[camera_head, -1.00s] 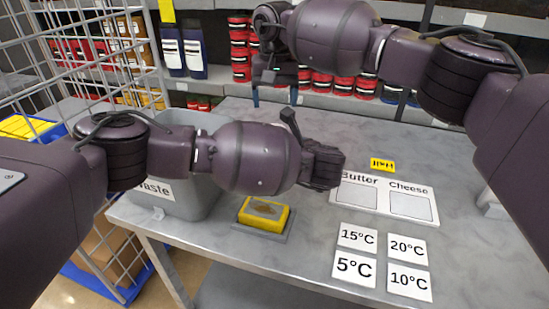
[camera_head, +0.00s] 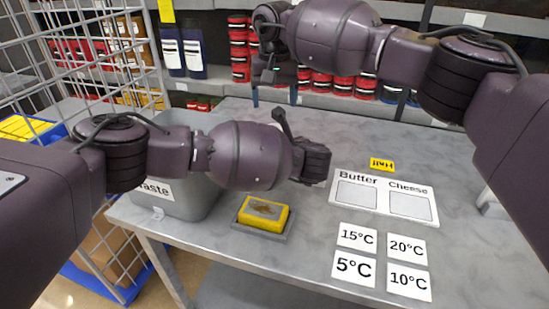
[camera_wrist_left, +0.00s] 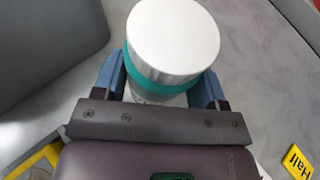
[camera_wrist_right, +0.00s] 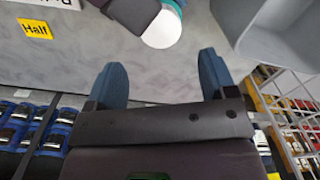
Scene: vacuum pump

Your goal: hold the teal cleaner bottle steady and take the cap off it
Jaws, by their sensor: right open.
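The teal cleaner bottle shows in the left wrist view as a teal band (camera_wrist_left: 150,77) under a wide round white cap (camera_wrist_left: 173,40). My left gripper (camera_wrist_left: 165,90) has one blue finger on each side of the bottle just below the cap, and appears shut on it. The cap is on the bottle. It also shows at the top of the right wrist view (camera_wrist_right: 162,31), beside my dark left hand. In the head view my left arm hides the bottle. My right gripper (camera_head: 275,96) is open and empty, fingers pointing down, farther back over the table; its fingers also show in the right wrist view (camera_wrist_right: 167,80).
A grey waste bin (camera_head: 190,205) stands at the table's left. A Butter/Cheese board (camera_head: 384,213), temperature cards (camera_head: 354,270) and a yellow Half sign (camera_head: 382,165) lie to the right. Stocked shelves stand behind.

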